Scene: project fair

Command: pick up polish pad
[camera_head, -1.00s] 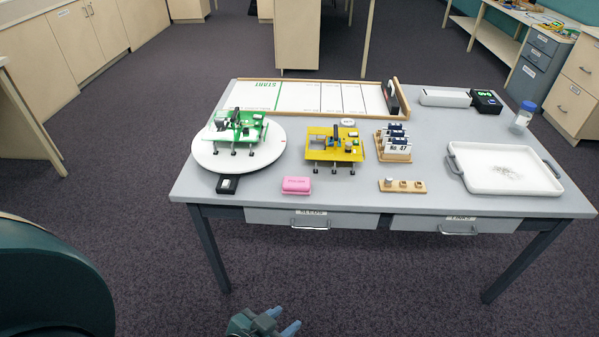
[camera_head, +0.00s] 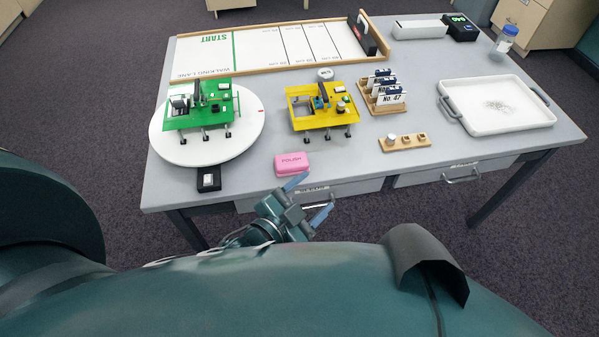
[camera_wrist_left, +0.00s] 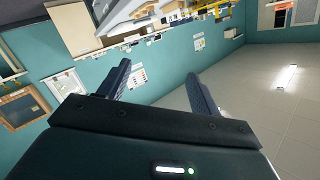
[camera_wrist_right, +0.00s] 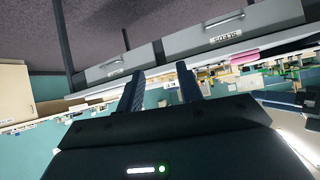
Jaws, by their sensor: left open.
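The polish pad is a pink block (camera_head: 292,163) marked POLISH, lying near the front edge of the grey table. It also shows as a pink shape in the right wrist view (camera_wrist_right: 244,56). My left gripper (camera_head: 308,199) is open and empty, just in front of the table edge, below and slightly right of the pad, not touching it. Its spread fingers show in the left wrist view (camera_wrist_left: 158,74), with wall and ceiling beyond. My right gripper (camera_wrist_right: 160,72) has its fingers apart with nothing between them, facing the table's drawer fronts; the head view does not show it.
A white turntable (camera_head: 245,138) with a green model (camera_head: 215,112) stands left of the pad. A yellow model (camera_head: 318,120) stands behind it. Drawers (camera_head: 330,190) front the table.

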